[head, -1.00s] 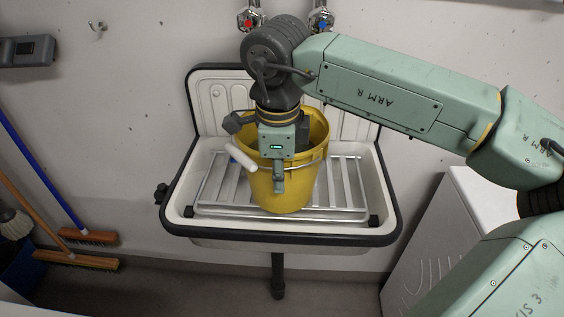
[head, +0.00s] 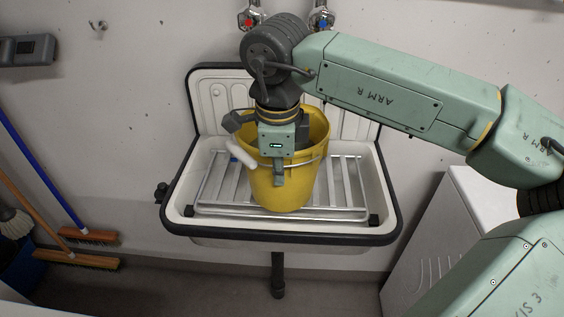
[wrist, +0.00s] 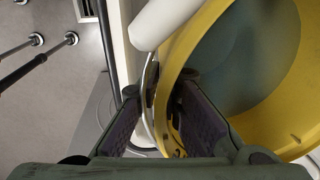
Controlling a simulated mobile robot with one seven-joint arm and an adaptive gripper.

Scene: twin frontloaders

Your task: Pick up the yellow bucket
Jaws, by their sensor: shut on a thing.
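The yellow bucket (head: 284,190) stands upright on the metal rack in the sink in the head view. Its wire handle hangs at the front, with a white grip (head: 241,154) at the left. My gripper (head: 279,178) reaches down at the bucket's near side. In the wrist view, one finger is inside the bucket (wrist: 290,125) and the other outside, so my gripper (wrist: 150,110) is shut on the bucket's wall near the rim. The wire and white grip (wrist: 160,20) lie close to the outer finger. The fingertips are partly hidden by the rim.
The sink (head: 175,215) has a dark rim, with the slatted rack (head: 345,190) inside. Two taps (head: 250,17) are on the wall above. Brooms (head: 85,236) lean at the left. A white appliance (head: 440,230) stands at the right.

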